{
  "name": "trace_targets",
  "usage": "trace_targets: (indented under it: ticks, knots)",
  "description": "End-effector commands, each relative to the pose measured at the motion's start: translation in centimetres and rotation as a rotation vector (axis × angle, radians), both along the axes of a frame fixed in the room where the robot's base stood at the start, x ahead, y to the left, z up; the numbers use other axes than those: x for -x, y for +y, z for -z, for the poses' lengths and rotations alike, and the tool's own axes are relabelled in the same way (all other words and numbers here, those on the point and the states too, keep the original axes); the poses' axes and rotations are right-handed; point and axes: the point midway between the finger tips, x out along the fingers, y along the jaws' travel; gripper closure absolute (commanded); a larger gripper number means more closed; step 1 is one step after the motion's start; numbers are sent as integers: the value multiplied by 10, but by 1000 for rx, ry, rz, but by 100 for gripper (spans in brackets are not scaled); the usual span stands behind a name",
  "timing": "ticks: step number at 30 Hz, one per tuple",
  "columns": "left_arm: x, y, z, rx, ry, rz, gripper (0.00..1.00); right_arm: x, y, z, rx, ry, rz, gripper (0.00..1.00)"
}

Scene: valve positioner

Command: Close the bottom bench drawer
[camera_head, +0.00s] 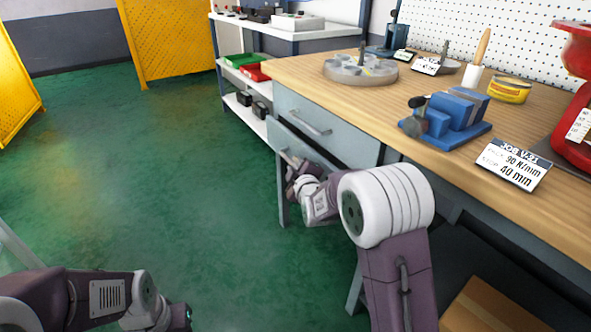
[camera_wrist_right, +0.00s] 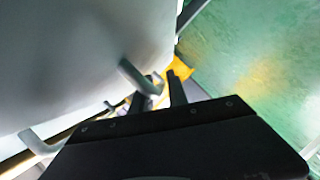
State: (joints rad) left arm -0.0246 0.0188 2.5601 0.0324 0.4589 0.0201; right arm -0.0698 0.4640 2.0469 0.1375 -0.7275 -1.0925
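The bench's bottom drawer (camera_head: 290,140) shows as a pale grey-blue front under the top drawer (camera_head: 325,125) in the head view. It seems to stand slightly out; how far is unclear. My right gripper (camera_head: 292,168) is at its front, partly hidden by my wrist. In the right wrist view, the pale drawer front (camera_wrist_right: 80,60) fills the left side, with a metal handle (camera_wrist_right: 138,77) on it. The fingers of my right gripper (camera_wrist_right: 159,92) are apart beside the handle; contact is unclear. My left gripper (camera_head: 186,318) is cut off at the bottom edge.
The wooden bench top (camera_head: 400,120) carries a round grey fixture (camera_head: 360,72), a blue vise-like device (camera_head: 450,115) and a label card (camera_head: 513,163). A cardboard box (camera_head: 490,305) sits under the bench. Open green floor (camera_head: 170,180) lies left of the drawers.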

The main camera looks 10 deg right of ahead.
Motion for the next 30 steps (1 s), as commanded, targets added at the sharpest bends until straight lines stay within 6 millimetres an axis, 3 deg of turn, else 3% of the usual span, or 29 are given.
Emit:
trace_targets:
  ticks: [3, 5, 6, 30]
  knots:
    - [0, 0, -1, 0, 0, 0, 100, 0, 0, 0, 0, 0, 0, 80]
    - [0, 0, -1, 0, 0, 0, 100, 0, 0, 0, 0, 0, 0, 97]
    - [0, 0, -1, 0, 0, 0, 100, 0, 0, 0, 0, 0, 0, 100]
    - [0, 0, 0, 0, 0, 0, 100, 1, 0, 0, 0, 1, -1, 100]
